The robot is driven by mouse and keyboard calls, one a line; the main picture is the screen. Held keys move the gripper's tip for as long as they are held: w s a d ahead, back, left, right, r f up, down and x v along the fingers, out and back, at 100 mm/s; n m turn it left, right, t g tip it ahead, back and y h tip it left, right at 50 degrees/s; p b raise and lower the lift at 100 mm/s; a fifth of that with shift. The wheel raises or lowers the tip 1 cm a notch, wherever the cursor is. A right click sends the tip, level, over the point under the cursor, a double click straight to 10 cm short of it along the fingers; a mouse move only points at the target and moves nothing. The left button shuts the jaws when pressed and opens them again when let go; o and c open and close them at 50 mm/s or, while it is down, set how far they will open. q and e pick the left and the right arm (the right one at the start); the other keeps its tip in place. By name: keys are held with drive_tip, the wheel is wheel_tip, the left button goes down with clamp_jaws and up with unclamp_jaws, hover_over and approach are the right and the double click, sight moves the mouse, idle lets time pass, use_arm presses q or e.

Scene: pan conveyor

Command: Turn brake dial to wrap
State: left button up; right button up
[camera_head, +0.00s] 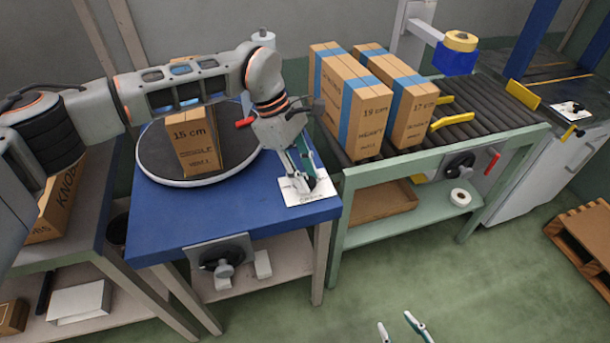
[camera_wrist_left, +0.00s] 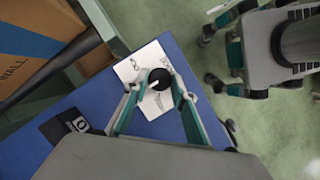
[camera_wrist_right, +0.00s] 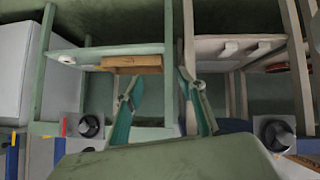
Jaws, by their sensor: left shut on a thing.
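The brake dial (camera_wrist_left: 160,79) is a round black knob with a pale pointer line, on a white printed plate (camera_wrist_left: 147,58) at the corner of the blue table. The plate also shows in the head view (camera_head: 318,197), where my gripper mostly hides the dial. My left gripper (camera_head: 305,187) reaches down over the plate. In the left wrist view its fingertips (camera_wrist_left: 162,92) sit on both sides of the dial, shut on it. The plate's print is too small to read. My right gripper (camera_head: 404,332) is open and empty over the floor, low in the head view.
A round turntable (camera_head: 155,172) on the blue table bears a box marked 15 cm (camera_head: 198,142). A roller conveyor (camera_head: 480,95) at right carries boxes with blue tape (camera_head: 352,103). Black knobs (camera_head: 223,267) sit on the front panels. Green floor is clear in front.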

use_arm(q)
drive_tip(key=shift+f, duration=0.1)
use_arm(e)
drive_tip(key=shift+w+a+r, duration=0.1)
drive_tip(key=shift+w+r, duration=0.3)
use_arm(q)
drive_tip(key=o, duration=1.1)
drive_tip(key=shift+c, duration=0.2)
use_arm(e)
drive_tip(key=shift+f, duration=0.2)
use_arm(q)
drive_tip(key=v, duration=1.2)
drive_tip(key=shift+d, duration=0.1)
use_arm(e)
drive_tip(key=shift+s, duration=0.15)
drive_tip(key=shift+s, duration=0.1)
